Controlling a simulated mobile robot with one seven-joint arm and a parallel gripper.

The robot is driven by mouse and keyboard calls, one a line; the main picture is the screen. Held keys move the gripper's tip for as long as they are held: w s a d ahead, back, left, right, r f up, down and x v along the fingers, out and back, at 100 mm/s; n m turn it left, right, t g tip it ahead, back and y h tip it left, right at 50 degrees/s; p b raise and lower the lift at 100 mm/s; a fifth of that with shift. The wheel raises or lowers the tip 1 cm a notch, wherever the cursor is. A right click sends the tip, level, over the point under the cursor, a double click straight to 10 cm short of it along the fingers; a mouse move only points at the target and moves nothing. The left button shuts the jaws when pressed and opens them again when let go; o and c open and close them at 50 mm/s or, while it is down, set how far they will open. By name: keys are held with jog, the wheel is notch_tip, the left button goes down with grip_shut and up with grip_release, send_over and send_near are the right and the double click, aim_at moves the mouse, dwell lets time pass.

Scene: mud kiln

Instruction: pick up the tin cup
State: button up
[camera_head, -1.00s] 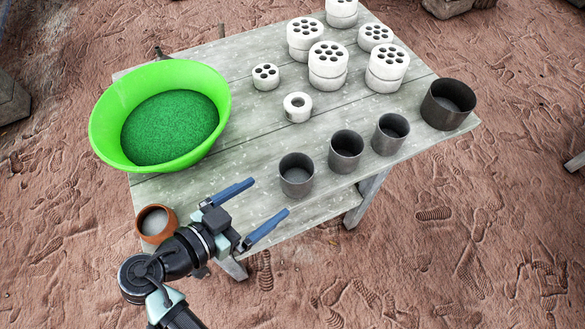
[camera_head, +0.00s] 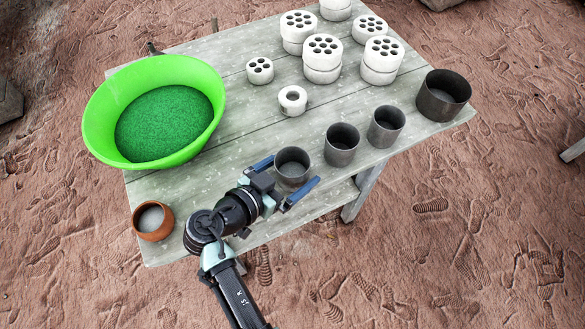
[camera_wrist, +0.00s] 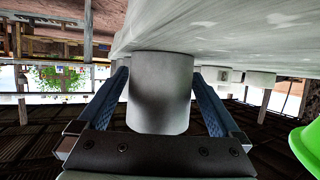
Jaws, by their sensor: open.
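Three similar dark grey metal cups stand upright in a row along the table's front edge in the head view: a left one (camera_head: 293,165), a middle one (camera_head: 341,146) and a right one (camera_head: 385,127). Which is the tin cup is not marked. My gripper (camera_head: 293,172) is open, with its blue fingers on either side of the left cup. In the wrist view, that cup (camera_wrist: 161,85) stands between the two fingers (camera_wrist: 160,90), with the picture turned upside down. Small gaps seem to show beside it. The jaws are not closed on it.
A bigger dark pot (camera_head: 443,96) stands at the table's right corner. A green basin (camera_head: 205,130) with green grains and a terracotta pot (camera_head: 154,234) are on the left. White perforated pieces (camera_head: 322,70) and a white ring (camera_head: 292,108) sit behind the cups on the wooden table (camera_head: 240,115).

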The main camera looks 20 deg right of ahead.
jog(key=shift+c, duration=0.3)
jog(key=c, duration=1.3)
jog(key=shift+o, duration=0.2)
jog(key=shift+r, duration=0.15)
